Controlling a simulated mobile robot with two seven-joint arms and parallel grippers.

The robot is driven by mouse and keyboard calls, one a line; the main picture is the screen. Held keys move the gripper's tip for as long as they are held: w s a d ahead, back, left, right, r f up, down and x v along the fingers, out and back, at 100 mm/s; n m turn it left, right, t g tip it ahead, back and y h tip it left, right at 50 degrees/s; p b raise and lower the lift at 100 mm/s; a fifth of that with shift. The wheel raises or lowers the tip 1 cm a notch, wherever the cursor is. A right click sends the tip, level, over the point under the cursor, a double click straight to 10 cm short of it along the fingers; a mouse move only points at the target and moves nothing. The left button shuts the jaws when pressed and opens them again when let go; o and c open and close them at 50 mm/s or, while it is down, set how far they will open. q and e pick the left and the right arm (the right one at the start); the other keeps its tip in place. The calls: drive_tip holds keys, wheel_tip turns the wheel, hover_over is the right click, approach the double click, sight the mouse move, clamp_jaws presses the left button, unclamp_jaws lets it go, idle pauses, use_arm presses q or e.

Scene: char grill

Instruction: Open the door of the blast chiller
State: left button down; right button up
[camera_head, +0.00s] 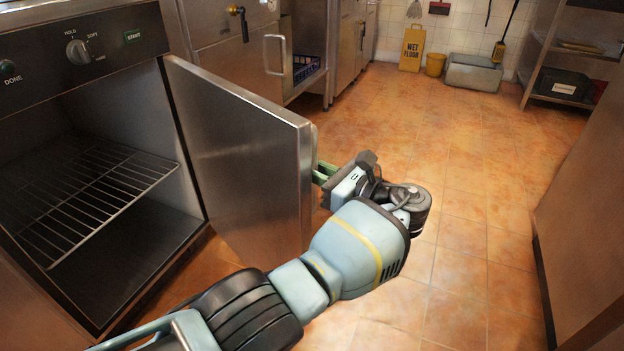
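The blast chiller (95,60) stands at the left, with a knob and START and DONE buttons on its panel. Its steel door (245,160) is swung well out from the front, so the dark cavity with a wire rack (90,195) shows. My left arm comes in from the lower left and reaches around the door's free edge. My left gripper (326,173) has green fingers at the door's outer face, close to that edge. The door hides the fingertips and any handle, so I cannot tell whether they grip. My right gripper is not in view.
Steel cabinets (345,45) line the wall beyond the chiller. A wet floor sign (412,48), yellow bucket (435,64) and grey tub (473,73) stand at the back. A shelf unit and a brown panel (580,210) are at the right. The tiled floor between is clear.

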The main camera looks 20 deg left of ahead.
use_arm(q)
drive_tip(key=shift+w+d+g, duration=0.15)
drive_tip(key=shift+w+g, duration=0.15)
drive_tip(key=shift+w, duration=0.1)
drive_tip(key=c, duration=1.5)
unclamp_jaws()
drive_tip(key=shift+o, duration=0.2)
